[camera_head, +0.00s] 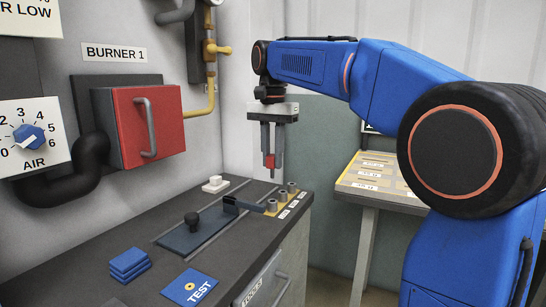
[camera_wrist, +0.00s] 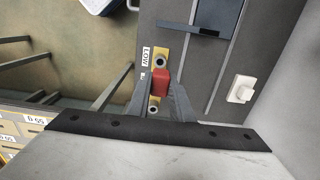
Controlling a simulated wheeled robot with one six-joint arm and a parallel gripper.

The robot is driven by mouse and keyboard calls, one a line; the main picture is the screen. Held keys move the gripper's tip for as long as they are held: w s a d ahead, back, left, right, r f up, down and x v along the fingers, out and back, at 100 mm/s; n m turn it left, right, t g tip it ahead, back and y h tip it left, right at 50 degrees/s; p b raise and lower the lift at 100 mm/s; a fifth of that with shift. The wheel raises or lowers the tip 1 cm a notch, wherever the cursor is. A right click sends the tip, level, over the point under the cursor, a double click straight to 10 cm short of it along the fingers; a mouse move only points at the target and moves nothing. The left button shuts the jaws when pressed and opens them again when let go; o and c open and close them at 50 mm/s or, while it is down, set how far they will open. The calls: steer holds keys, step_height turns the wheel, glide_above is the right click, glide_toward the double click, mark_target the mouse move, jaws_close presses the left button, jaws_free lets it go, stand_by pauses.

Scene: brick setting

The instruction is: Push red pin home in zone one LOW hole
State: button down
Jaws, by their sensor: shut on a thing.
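My gripper (camera_head: 270,165) points down above the far end of the bench and is shut on the red pin (camera_head: 269,160). The pin hangs upright, its lower end above and apart from the row of grey sockets (camera_head: 282,197) on a yellow strip. In the wrist view the red pin (camera_wrist: 161,83) sits between the two fingers, between a socket (camera_wrist: 160,62) beside the LOW label (camera_wrist: 146,57) and another socket (camera_wrist: 154,101). The pin and fingers partly cover the strip, so a socket directly beneath could be hidden. The labels in the head view are too small to read.
A dark sliding plate with a black knob (camera_head: 192,219) and a blue-grey bar (camera_head: 243,205) lie beside the sockets. A white switch (camera_head: 215,184) stands behind. Blue blocks (camera_head: 130,263) and a TEST card (camera_head: 190,287) lie nearer. A side table (camera_head: 348,186) stands to the right.

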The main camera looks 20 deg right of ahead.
mark_target(272, 177)
steer(key=shift+f, duration=2.85)
steer(key=shift+f, duration=2.05)
steer(key=c, duration=1.1)
jaws_free()
steer(key=shift+r, duration=0.1)
steer(key=shift+r, duration=2.9)
